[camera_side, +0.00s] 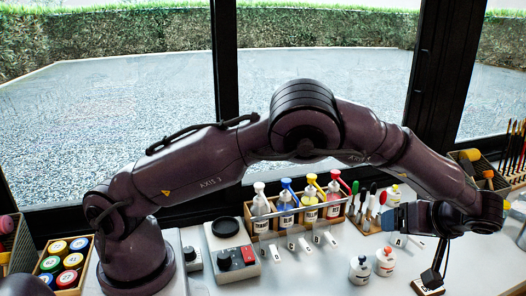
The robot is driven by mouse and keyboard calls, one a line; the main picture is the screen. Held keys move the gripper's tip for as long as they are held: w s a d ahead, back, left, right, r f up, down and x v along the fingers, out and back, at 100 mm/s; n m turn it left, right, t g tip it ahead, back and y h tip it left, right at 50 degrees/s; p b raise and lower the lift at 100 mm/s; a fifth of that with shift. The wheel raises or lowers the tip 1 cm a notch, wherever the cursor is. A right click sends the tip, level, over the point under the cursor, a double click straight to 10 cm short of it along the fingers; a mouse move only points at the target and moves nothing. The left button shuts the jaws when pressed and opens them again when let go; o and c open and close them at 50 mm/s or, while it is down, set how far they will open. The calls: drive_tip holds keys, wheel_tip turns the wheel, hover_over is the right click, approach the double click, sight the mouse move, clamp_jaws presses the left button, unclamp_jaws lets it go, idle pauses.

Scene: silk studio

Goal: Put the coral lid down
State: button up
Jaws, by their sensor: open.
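Two small white bottles stand on the white table at the lower right. The right one (385,262) has a coral-red top (387,250), which may be the coral lid; it is too small to tell whether it is a separate lid. The left one (359,270) has a dark top. My gripper (393,218) reaches in from the right, above and behind these bottles and apart from them. Its bluish fingers point left. It is open, and I see nothing clearly held. The gap between the fingers is hard to make out.
A wooden rack of pump bottles (297,211) stands behind, with small labelled cards (300,243) before it. A tool holder (367,215) is left of my gripper. A scale-like device (232,252) and a jar tray (62,262) are at left. The front middle table is clear.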

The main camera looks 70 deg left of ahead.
drive_tip(key=s+a+r+m+h, duration=0.3)
drive_tip(key=s+r+h, duration=0.1)
drive_tip(key=s+r, duration=0.25)
drive_tip(key=s+a+r+m+h, duration=0.35)
drive_tip(key=s+r, duration=0.25)
drive_tip(key=r, duration=0.2)
drive_tip(key=s+r+m+t+h, duration=0.2)
drive_tip(key=s+m+t, duration=0.2)
drive_tip(key=s, duration=1.2)
drive_tip(key=a+m, duration=0.1)
drive_tip(key=m, duration=0.2)
drive_tip(key=shift+r+t, duration=0.15)
drive_tip(key=shift+t, duration=0.25)
drive_tip(key=shift+s+d+f+m, duration=0.1)
drive_tip(key=shift+s+f+m, duration=0.15)
drive_tip(key=shift+s, duration=0.25)
drive_tip(key=shift+c, duration=0.9)
